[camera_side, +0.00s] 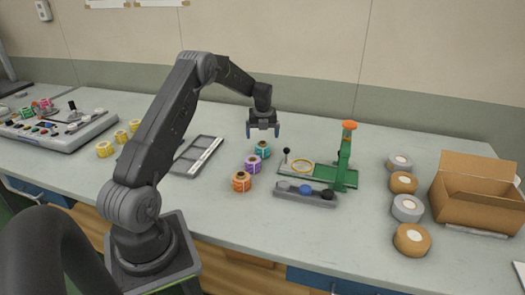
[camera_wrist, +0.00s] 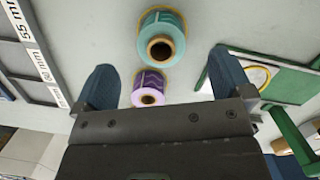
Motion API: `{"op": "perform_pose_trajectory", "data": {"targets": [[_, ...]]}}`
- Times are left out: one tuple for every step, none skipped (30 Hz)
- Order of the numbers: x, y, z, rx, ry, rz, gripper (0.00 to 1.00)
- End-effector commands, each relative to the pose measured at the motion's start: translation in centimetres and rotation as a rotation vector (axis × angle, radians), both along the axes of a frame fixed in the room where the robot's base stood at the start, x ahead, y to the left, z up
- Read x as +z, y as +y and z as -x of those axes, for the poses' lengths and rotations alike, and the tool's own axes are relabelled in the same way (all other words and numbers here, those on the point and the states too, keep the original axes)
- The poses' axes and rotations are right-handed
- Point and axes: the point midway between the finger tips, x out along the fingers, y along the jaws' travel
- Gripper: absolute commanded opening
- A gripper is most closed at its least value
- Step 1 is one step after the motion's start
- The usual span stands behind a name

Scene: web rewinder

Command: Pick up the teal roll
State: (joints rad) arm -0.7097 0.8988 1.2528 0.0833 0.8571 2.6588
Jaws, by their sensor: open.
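The teal roll (camera_side: 262,150) stands on the table, the farthest back in a short row of three rolls in the side view. In the wrist view the teal roll (camera_wrist: 162,37) shows its dark core hole, beyond my gripper's fingers. My gripper (camera_side: 263,132) is open and empty, pointing down, above and close to the teal roll. In the wrist view its two blue fingers (camera_wrist: 162,78) are spread apart, with the purple roll (camera_wrist: 149,88) showing between them, lower in the picture than the teal roll.
An orange roll (camera_side: 241,181) stands nearest in the row. A grey sizing frame (camera_side: 197,156) lies to the left. Several tape rolls and a cardboard box (camera_side: 472,200) are farther right.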

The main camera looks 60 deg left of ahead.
Motion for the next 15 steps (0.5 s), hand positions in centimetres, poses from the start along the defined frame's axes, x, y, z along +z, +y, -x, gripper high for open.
{"op": "perform_pose_trajectory", "data": {"targets": [[-0.8,0.1,0.0,0.001,0.001,0.001,0.98],[-1.1,0.2,-0.1,0.001,0.000,0.000,0.98],[-1.4,0.2,-0.1,0.001,0.000,0.000,0.98],[-1.6,0.2,-0.1,0.001,-0.001,-0.001,0.98],[-1.7,0.2,-0.1,0.001,-0.001,-0.001,0.98],[-1.9,0.2,-0.1,0.001,-0.001,-0.001,0.98],[-2.1,0.2,-0.1,0.001,0.000,0.000,0.98],[-2.3,0.2,-0.1,0.001,0.000,0.000,0.98],[-2.8,0.2,-0.1,0.001,0.000,0.000,0.98],[-3.2,0.2,-0.1,0.001,0.000,0.000,0.98],[-3.6,0.2,-0.1,0.001,0.001,0.001,0.98],[-4.3,0.2,0.0,0.001,0.002,0.001,0.98],[-4.8,0.2,-0.1,0.001,0.000,0.001,0.98],[-5.2,0.2,-0.1,0.001,0.000,0.001,0.98],[-5.8,0.3,-0.1,0.001,0.000,0.001,0.98]]}}
